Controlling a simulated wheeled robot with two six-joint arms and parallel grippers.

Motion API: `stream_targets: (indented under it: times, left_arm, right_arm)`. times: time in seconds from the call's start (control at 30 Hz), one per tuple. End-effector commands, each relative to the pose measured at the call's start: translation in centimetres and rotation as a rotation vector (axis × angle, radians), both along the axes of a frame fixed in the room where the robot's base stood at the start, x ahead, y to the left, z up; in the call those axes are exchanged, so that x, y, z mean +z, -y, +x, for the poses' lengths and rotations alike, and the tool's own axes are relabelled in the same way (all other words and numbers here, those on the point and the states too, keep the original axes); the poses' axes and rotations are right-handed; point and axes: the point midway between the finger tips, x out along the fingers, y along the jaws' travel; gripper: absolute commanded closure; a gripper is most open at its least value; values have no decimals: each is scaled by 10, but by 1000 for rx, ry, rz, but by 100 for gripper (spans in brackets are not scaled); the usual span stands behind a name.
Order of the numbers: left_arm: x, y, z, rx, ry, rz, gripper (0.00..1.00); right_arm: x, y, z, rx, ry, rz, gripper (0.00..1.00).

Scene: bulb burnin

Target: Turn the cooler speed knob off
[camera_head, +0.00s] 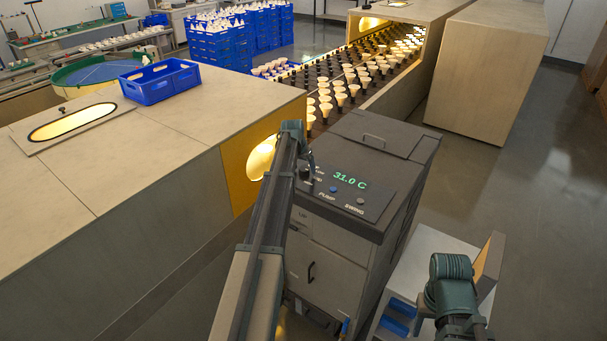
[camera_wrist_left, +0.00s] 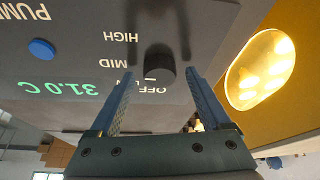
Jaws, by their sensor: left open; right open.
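The cooler (camera_head: 335,265) is a dark grey cabinet with a sloped control panel on top. Its speed knob (camera_wrist_left: 157,63) is a dark round knob, seen in the left wrist view beside the upside-down labels HIGH, MID and OFF; another label is partly hidden. I cannot tell which setting it points to. My left gripper (camera_head: 309,166) is over the panel's left part in the head view. In the wrist view its open blue fingers (camera_wrist_left: 160,76) stand on either side of the knob, with gaps showing. My right arm shows at the lower right of the head view, but its gripper does not.
The panel has a green 31.0 C display (camera_head: 350,179), a blue PUMP button (camera_head: 333,189) and a grey SWING button (camera_head: 360,201). A glowing opening (camera_head: 262,158) in a yellow wall is close by. Bulbs on a conveyor (camera_head: 330,95) stand behind. A white cart (camera_head: 440,245) is at right.

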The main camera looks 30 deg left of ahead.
Motion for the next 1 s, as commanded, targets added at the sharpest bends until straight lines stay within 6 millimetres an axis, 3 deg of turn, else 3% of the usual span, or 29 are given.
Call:
stream_targets:
  times: [0.27, 0.73, 1.0]
  left_arm:
    - [-1, 0, 1, 0, 0, 0, 19]
    - [-2, 0, 1, 0, 0, 0, 100]
    - [-1, 1, 1, 29, 0, 0, 100]
  right_arm:
    - [-1, 0, 0, 0, 0, 0, 50]
    - [-2, 0, 0, 0, 0, 0, 50]
    - [-2, 0, 0, 0, 0, 0, 50]
